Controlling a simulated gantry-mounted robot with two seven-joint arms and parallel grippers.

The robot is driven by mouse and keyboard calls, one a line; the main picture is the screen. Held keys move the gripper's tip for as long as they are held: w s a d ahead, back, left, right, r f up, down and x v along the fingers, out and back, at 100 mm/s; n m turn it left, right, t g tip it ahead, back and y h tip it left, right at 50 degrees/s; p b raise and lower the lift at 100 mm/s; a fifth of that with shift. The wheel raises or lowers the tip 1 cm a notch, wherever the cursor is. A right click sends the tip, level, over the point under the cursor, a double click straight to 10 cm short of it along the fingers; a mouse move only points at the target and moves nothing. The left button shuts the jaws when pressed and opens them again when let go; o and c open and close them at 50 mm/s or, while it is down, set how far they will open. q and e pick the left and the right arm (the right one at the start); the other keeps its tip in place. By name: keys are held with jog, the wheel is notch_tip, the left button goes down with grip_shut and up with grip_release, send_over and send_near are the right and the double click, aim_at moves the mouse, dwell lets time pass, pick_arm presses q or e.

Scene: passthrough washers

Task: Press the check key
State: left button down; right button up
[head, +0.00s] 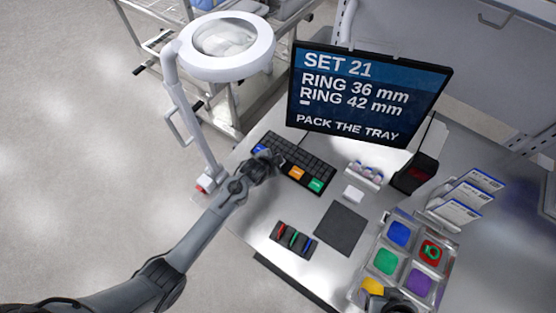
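A black keyboard (308,159) lies on the bench below the monitor. It has a blue key (259,149) at its left end, an orange key (297,173) and a green key (316,185) along its front edge. Marks on the keys are too small to read, so I cannot tell which is the check key. My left gripper (272,157) is over the keyboard's left part, between the blue and orange keys; contact and finger opening are unclear. My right gripper (398,303) is partly cut off at the bottom, by the tray's yellow compartment.
The monitor (368,90) reads SET 21, RING 36 mm, RING 42 mm, PACK THE TRAY. A tray (409,258) with coloured compartments is at lower right; a green ring lies in the red one. A magnifier lamp (224,46) stands left. A dark mat (341,229) is bare.

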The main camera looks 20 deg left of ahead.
pick_arm(q)
jog(key=shift+f, duration=0.45)
dwell(0.5)
jog(key=shift+r, duration=0.1)
jog(key=shift+r+p, duration=0.85)
notch_tip(320, 180, up, 5)
jog(key=p, duration=0.5)
dwell(0.6)
